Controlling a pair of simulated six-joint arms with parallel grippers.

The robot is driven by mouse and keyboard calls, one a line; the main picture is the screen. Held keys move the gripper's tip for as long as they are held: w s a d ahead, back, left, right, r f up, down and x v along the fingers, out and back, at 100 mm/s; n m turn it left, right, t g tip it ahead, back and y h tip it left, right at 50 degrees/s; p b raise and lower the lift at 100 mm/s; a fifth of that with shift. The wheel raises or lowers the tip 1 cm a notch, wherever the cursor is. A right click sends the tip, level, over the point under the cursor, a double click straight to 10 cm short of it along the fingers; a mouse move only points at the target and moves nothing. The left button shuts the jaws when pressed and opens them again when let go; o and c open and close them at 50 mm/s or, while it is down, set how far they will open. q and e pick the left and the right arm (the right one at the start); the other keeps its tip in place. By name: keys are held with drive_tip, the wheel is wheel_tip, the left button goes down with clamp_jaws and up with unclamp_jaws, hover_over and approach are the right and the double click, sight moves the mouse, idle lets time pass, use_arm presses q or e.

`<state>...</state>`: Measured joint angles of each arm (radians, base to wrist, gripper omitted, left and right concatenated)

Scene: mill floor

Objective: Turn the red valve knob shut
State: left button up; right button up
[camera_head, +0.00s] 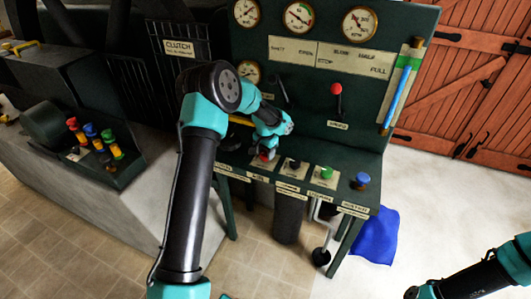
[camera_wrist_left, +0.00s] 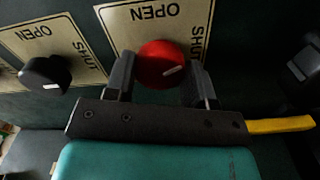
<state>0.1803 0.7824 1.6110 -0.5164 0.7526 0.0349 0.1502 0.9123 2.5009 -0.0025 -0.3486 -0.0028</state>
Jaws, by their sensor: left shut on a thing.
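The red valve knob (camera_wrist_left: 160,58) sits on a plate marked OPEN at the top and SHUT at the right in the left wrist view. Its white mark points to the right, toward the SHUT side. My left gripper (camera_wrist_left: 159,78) is shut on the knob, with one finger on each side. In the head view the red knob (camera_head: 265,156) shows only partly below my left gripper (camera_head: 266,149), on the ledge of the green panel. My right arm comes in at the lower right; its gripper (camera_head: 418,291) is partly cut off and its jaws are unclear.
A black knob (camera_wrist_left: 44,74) is beside the red one. A green knob (camera_head: 326,173) and a blue knob (camera_head: 361,180) stand along the ledge to the right. A red-topped lever (camera_head: 336,90) rises from the panel. A blue cloth (camera_head: 376,236) lies on the floor.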

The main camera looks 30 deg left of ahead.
use_arm(q)
drive_tip(key=m, duration=0.5)
drive_tip(key=shift+m, duration=0.3)
idle(0.4)
drive_tip(key=o, duration=0.9)
wheel_tip(320, 180, up, 18)
drive_tip(key=shift+f, duration=0.25)
